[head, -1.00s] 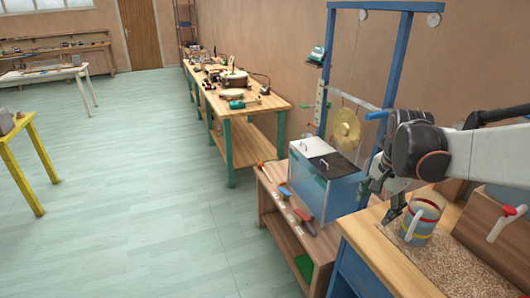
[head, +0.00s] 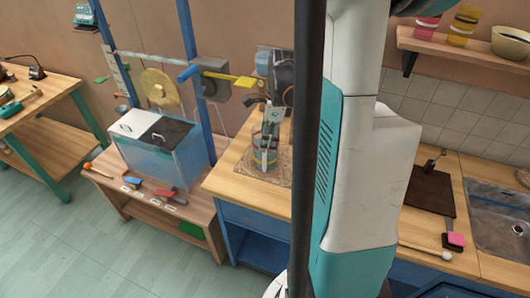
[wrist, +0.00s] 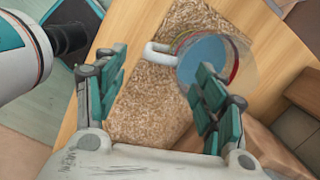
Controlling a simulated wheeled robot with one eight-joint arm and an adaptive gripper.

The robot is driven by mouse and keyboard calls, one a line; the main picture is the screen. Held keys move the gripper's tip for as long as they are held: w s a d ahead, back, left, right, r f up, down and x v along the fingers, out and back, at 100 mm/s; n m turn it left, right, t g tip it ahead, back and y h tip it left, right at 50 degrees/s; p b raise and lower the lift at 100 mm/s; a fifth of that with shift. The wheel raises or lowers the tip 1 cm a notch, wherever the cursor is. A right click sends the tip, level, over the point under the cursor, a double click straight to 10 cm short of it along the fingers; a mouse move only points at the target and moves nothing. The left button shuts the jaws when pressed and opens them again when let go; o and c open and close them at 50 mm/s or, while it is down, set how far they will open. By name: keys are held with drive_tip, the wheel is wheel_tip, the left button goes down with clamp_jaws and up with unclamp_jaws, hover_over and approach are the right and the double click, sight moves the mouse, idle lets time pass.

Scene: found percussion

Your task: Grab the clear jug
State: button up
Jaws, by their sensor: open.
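The clear jug (wrist: 222,58) has a bluish see-through body, a coloured band at its rim and a white handle (wrist: 158,52). It stands upright on a speckled, grainy patch (wrist: 150,112) on the wooden counter. In the head view the jug (head: 264,160) is partly hidden by my gripper. In the wrist view my gripper (wrist: 162,68) is open and empty. The handle shows between the fingertips, and the right finger overlaps the jug's body. I cannot tell whether any finger touches it.
A translucent bin (head: 160,158) with white and black lids stands left of the counter. A blue frame with a gold gong (head: 160,88) rises behind it. A dark board (head: 430,190) and a metal sink (head: 498,215) lie to the right. My arm blocks the middle of the head view.

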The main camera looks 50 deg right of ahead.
drive_tip(key=shift+w+a+f+b, duration=0.15)
drive_tip(key=shift+f+b, duration=0.15)
drive_tip(key=shift+f, duration=1)
drive_tip(key=shift+w+a+f+b, duration=0.15)
drive_tip(key=shift+f+b, duration=0.15)
drive_tip(key=shift+f, duration=0.95)
drive_tip(key=shift+w+a+f+b, duration=0.15)
drive_tip(key=shift+f+b, duration=0.15)
drive_tip(key=shift+f, duration=1)
clamp_jaws()
